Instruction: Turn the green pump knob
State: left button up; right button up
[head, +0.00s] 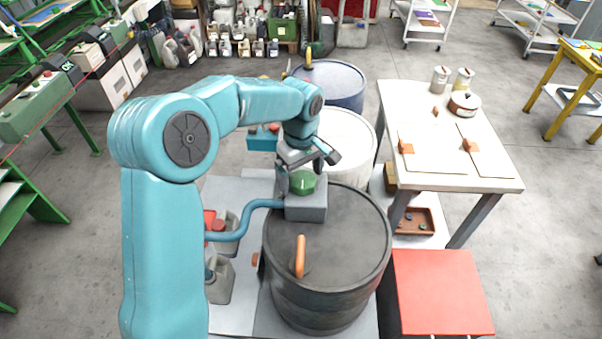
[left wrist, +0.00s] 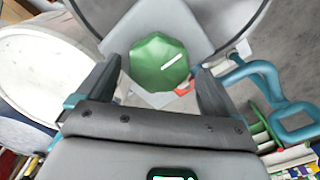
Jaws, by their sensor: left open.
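The green pump knob (head: 303,182) sits on a grey pump block (head: 306,208) on top of a dark drum (head: 340,250). In the left wrist view the knob (left wrist: 159,63) is faceted, with a white line mark pointing toward the upper right. My left gripper (head: 305,165) is above and at the knob in the head view. In the left wrist view my left gripper (left wrist: 160,78) is open, one finger on each side of the knob, with gaps showing beside it. Whether the fingertips reach down around the knob is hard to tell. My right gripper is not in view.
A blue hose (head: 245,220) runs left from the pump block. An orange handle (head: 300,256) stands on the drum lid. A white drum (head: 347,143) and a blue drum (head: 330,82) stand behind. A white table (head: 440,115) and a red box (head: 440,290) are at the right.

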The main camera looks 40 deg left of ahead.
pick_arm(q)
jog(key=shift+s+f, duration=0.1)
jog(key=shift+f, duration=0.05)
jog(key=shift+w+d+f, duration=0.1)
jog(key=shift+w+d, duration=0.1)
jog(key=shift+a, duration=0.15)
jog(key=c, duration=1)
jog(key=shift+c, duration=0.2)
jog(key=shift+m, duration=0.3)
